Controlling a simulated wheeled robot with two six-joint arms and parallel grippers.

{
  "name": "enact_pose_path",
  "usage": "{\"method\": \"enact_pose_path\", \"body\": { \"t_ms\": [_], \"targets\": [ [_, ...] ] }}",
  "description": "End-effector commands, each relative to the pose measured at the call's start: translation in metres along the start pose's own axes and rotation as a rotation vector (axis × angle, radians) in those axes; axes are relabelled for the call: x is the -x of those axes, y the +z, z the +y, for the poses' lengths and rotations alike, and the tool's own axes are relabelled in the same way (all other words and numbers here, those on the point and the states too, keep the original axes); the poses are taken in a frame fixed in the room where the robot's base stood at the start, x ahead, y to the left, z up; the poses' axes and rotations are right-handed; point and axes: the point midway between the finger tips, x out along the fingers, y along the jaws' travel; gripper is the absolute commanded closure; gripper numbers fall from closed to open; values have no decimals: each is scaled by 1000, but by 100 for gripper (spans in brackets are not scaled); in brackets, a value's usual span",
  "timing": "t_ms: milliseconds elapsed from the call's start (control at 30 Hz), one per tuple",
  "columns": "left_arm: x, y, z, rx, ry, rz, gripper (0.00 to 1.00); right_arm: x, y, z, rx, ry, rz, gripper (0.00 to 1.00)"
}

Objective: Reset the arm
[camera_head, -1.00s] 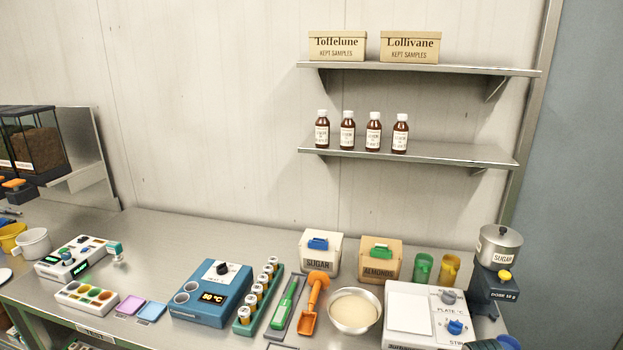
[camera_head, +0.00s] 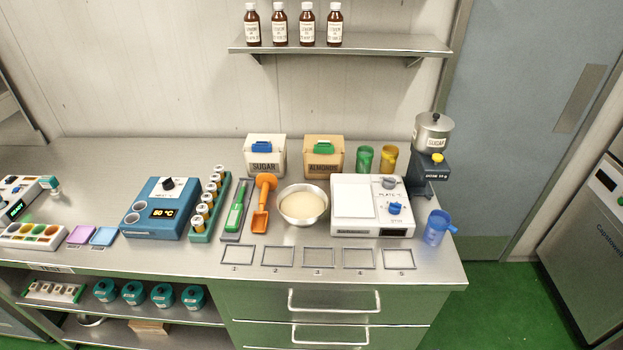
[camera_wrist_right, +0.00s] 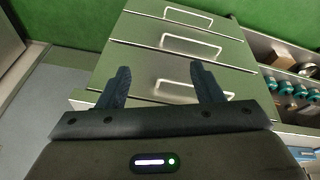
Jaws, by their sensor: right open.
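My right gripper (camera_wrist_right: 165,88) shows in the right wrist view. Its two dark fingers are spread apart with nothing between them. Neither of my arms shows in the head view, so my left gripper is not seen.
Bottles stand on the wall shelf (camera_head: 390,48). Green floor (camera_head: 500,310) lies clear at right.

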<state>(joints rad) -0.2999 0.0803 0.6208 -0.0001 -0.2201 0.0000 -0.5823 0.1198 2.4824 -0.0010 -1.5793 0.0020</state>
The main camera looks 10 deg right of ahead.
Motion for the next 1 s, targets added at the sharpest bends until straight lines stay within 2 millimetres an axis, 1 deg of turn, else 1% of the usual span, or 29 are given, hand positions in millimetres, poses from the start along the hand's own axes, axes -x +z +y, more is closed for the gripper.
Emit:
{"method": "enact_pose_path", "body": {
  "t_ms": [33,267,367,467,567,600,667,700,767,800,867,900,967,1000],
  "targets": [
    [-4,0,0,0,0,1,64,-13,2,0,-3,0,-5,40],
    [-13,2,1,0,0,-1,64,-71,7,-1,-4,0,-23,40],
    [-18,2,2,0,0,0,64,-100,12,-2,-6,-1,-33,40],
    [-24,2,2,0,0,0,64,-133,19,-2,-8,-1,-42,40],
    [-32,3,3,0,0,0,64,-174,31,-3,-10,-1,-56,40],
    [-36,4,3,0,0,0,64,-194,38,-4,-12,-2,-64,40],
    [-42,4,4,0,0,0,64,-228,50,-5,-14,-2,-74,40],
    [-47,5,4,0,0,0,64,-252,61,-6,-16,-2,-82,40],
    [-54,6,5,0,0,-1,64,-290,79,-7,-18,-3,-95,40],
    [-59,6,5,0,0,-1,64,-313,92,-8,-20,-3,-102,40],
    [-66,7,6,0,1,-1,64,-346,114,-9,-22,-4,-115,40],
    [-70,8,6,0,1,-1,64,-367,129,-10,-24,-4,-122,40],
    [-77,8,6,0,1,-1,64,-397,154,-12,-27,-5,-136,40],
    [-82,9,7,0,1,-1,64,-415,172,-14,-28,-6,-143,40]
  ]
}}
